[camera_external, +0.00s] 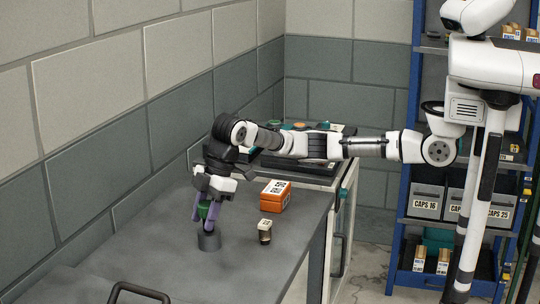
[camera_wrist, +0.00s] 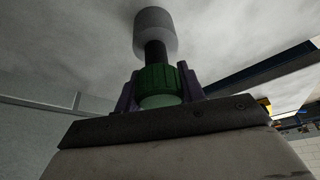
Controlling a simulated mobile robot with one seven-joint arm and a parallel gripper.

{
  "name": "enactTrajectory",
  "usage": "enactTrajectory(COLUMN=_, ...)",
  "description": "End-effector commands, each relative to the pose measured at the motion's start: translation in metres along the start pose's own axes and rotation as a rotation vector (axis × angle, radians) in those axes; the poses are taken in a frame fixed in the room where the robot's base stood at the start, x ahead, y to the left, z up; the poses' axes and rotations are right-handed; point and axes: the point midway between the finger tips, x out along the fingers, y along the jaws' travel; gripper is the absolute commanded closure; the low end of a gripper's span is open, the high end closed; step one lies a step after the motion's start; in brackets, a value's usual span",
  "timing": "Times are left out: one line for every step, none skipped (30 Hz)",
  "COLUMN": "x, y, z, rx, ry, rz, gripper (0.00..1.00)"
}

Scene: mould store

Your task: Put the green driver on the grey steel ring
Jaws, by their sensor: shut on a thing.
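The green driver (camera_external: 204,208) is held between the purple fingers of my gripper (camera_external: 204,221). In the wrist view the green driver (camera_wrist: 155,80) shows between the fingers of my gripper (camera_wrist: 157,76), with a dark narrower part pointing away from the palm. The grey steel ring (camera_external: 208,242) stands on the dark table directly below the fingers. In the wrist view the grey ring (camera_wrist: 155,32) shows beyond the dark part, in line with it. I cannot tell whether the driver touches the ring.
An orange box (camera_external: 274,196) and a small dark jar with a pale top (camera_external: 265,232) stand to the right on the table (camera_external: 165,240). A block wall is close on the left. A black handle (camera_external: 139,292) is at the front edge. A blue shelf (camera_external: 398,230) stands behind on the right.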

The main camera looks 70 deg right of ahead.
Motion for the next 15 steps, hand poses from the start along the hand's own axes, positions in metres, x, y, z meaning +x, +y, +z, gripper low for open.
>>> enactTrajectory(x=0.0012, y=-0.0003, z=0.0005, rx=0.000, ry=0.000, rz=0.000, gripper=0.59)
enactTrajectory(x=0.0008, y=-0.0002, z=0.0003, rx=-0.001, ry=0.000, rz=0.000, gripper=0.56)
enactTrajectory(x=0.0008, y=-0.0002, z=0.0003, rx=-0.001, ry=0.000, rz=0.000, gripper=0.50)
enactTrajectory(x=0.0008, y=-0.0002, z=0.0003, rx=-0.001, ry=0.000, rz=0.000, gripper=0.46)
enactTrajectory(x=0.0008, y=-0.0002, z=0.0003, rx=-0.001, ry=0.000, rz=0.000, gripper=0.42)
enactTrajectory(x=0.0008, y=-0.0002, z=0.0003, rx=-0.001, ry=0.000, rz=0.000, gripper=0.39)
enactTrajectory(x=0.0008, y=-0.0002, z=0.0003, rx=-0.001, ry=0.000, rz=0.000, gripper=0.39)
enactTrajectory(x=0.0008, y=-0.0002, z=0.0003, rx=-0.001, ry=0.000, rz=0.000, gripper=0.39)
enactTrajectory(x=0.0008, y=-0.0002, z=0.0003, rx=0.000, ry=0.000, rz=0.000, gripper=0.39)
enactTrajectory(x=0.0007, y=-0.0002, z=0.0003, rx=0.000, ry=0.000, rz=0.000, gripper=0.39)
enactTrajectory(x=0.0007, y=-0.0002, z=0.0003, rx=0.000, ry=0.000, rz=0.000, gripper=0.39)
enactTrajectory(x=0.0007, y=-0.0002, z=0.0003, rx=0.000, ry=0.000, rz=0.000, gripper=0.39)
enactTrajectory(x=0.0006, y=-0.0002, z=0.0002, rx=0.000, ry=0.000, rz=0.000, gripper=0.39)
enactTrajectory(x=0.0003, y=-0.0002, z=0.0001, rx=0.000, ry=0.000, rz=0.000, gripper=0.39)
enactTrajectory(x=-0.0007, y=-0.0001, z=-0.0003, rx=-0.001, ry=0.000, rz=0.000, gripper=0.39)
